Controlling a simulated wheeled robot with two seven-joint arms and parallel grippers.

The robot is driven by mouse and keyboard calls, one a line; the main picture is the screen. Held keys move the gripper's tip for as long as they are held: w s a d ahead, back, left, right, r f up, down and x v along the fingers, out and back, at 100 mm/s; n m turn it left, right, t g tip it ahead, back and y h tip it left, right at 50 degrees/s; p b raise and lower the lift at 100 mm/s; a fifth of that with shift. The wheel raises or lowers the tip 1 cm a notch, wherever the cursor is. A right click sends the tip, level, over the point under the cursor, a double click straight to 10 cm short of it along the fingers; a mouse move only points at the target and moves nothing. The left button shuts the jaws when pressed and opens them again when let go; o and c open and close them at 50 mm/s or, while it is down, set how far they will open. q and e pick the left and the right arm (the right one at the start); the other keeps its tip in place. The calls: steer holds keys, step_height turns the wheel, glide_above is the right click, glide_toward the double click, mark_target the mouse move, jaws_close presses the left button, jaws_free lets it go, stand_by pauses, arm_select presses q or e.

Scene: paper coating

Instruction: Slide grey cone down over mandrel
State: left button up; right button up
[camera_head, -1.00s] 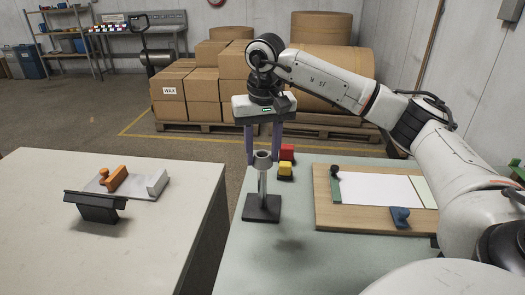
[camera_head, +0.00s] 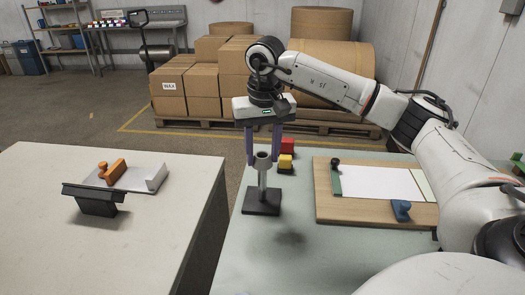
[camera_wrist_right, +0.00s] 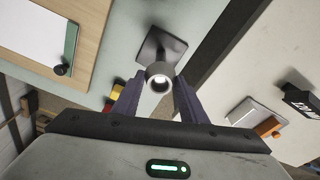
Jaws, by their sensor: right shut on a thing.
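The grey cone (camera_head: 263,158), a small hollow grey piece, sits at the top of the mandrel (camera_head: 262,181), an upright grey rod on a dark square base (camera_head: 261,208). The rod's lower part shows below the cone. My right gripper (camera_head: 263,156) points down with its purple fingers on both sides of the cone and is shut on it. In the right wrist view, the cone (camera_wrist_right: 159,78) lies between the fingertips, its bright round opening facing the camera and the base (camera_wrist_right: 163,45) behind it. How far the mandrel reaches into the cone is hidden. My left gripper is out of view.
A wooden board (camera_head: 335,215) with white paper lies to the right. A separate pale table (camera_head: 130,240) at left holds a metal plate, an orange-handled tool and a black stand. The green table's front is clear.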

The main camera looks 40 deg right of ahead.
steer(key=shift+f+b, duration=0.3)
steer(key=shift+f, duration=0.4)
steer(key=o, duration=1.2)
steer(key=shift+c, duration=0.2)
steer(key=r, duration=0.7)
steer(key=s+r, duration=0.1)
steer(key=r, duration=0.2)
steer(key=shift+a+r, duration=0.2)
steer(key=shift+a, duration=0.15)
steer(key=shift+s, duration=0.1)
